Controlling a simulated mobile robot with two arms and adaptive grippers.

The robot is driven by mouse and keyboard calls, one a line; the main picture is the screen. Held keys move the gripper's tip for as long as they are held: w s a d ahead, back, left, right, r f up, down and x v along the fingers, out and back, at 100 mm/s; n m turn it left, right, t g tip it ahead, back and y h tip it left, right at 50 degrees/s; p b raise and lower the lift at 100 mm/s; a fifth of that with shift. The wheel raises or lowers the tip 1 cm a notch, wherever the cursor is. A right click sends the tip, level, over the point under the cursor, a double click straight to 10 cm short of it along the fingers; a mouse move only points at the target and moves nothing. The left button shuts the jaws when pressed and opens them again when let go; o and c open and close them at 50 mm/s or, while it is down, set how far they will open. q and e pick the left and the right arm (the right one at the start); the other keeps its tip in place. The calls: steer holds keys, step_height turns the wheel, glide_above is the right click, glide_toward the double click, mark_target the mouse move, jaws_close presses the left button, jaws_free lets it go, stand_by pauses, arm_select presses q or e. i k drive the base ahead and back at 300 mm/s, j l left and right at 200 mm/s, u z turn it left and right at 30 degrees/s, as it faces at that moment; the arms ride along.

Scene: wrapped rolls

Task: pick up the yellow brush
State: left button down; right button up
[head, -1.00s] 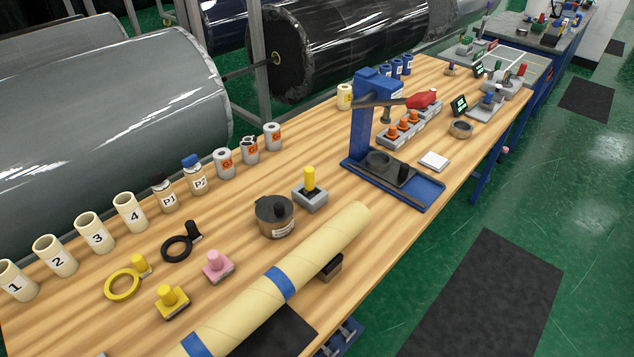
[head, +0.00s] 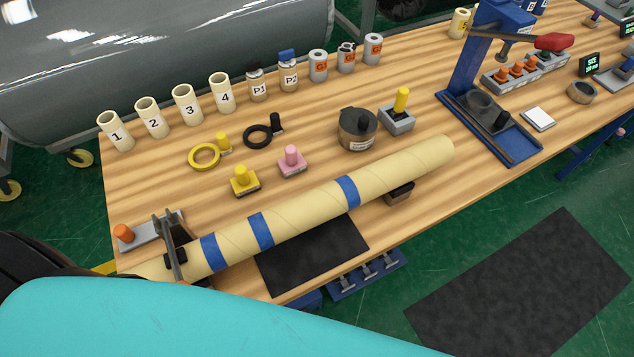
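Two yellow pieces could be the yellow brush. I cannot tell for certain which is the brush. A pink block with the same knob shape (head: 292,161) stands to the right of the yellow block. Neither of my grippers shows in the head view.
A long cardboard tube with blue bands (head: 310,207) lies along the near edge, its left end at a dark metal holder (head: 170,245). A black ring (head: 258,135), a round dark tin (head: 357,130) and a grey block with yellow knob (head: 398,115) stand behind. Numbered cups line the back.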

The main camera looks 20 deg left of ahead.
mark_target(398, 114)
steer(key=k+l+u, duration=0.1)
steer(key=u, duration=0.3)
steer(key=k+l+u, duration=0.15)
steer(key=u, duration=0.25)
steer(key=k+l+u, duration=0.1)
steer(key=u, duration=0.3)
steer(key=k, duration=0.1)
